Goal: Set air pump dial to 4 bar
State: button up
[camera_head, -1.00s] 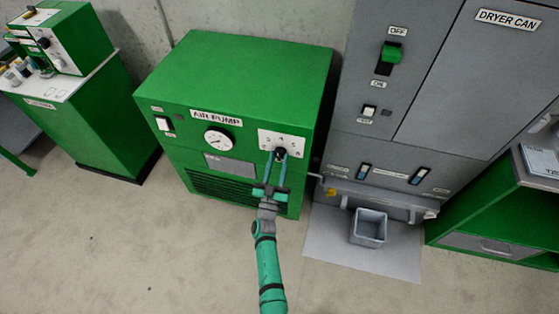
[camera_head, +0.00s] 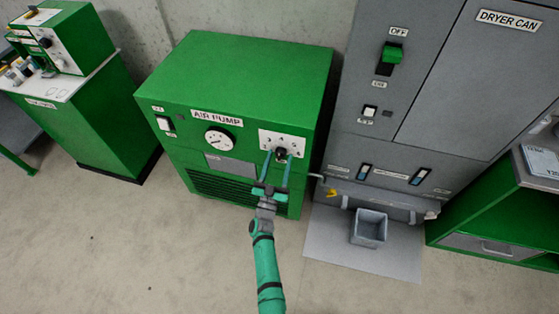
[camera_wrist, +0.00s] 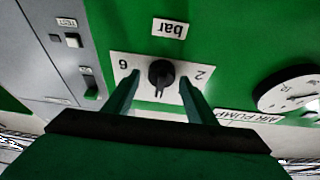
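The air pump (camera_head: 240,75) is a green box with a white dial plate (camera_head: 297,139) at the right of its front. In the wrist view the plate (camera_wrist: 145,93) appears upside down, with a 6 at left and a 2 at right. The black dial knob (camera_wrist: 162,72) is at its middle; small dark marks show just below it, and I cannot clearly read its exact setting. My gripper (camera_wrist: 159,80) is open, one finger on each side of the knob with gaps. In the head view, my gripper (camera_head: 279,156) is in front of the plate.
A round gauge (camera_head: 219,139) and a switch (camera_head: 165,124) are left on the pump's front. The grey dryer cabinet (camera_head: 355,100) stands close on the right, with a grey bin (camera_head: 369,228) in front. The floor at left front is clear.

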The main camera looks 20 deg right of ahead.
jog(key=shift+a+f, duration=0.1)
jog(key=v, duration=1)
jog(key=shift+s+a, duration=0.2)
jog(key=shift+s, duration=0.05)
jog(key=shift+d, duration=0.1)
jog(key=shift+f, duration=0.1)
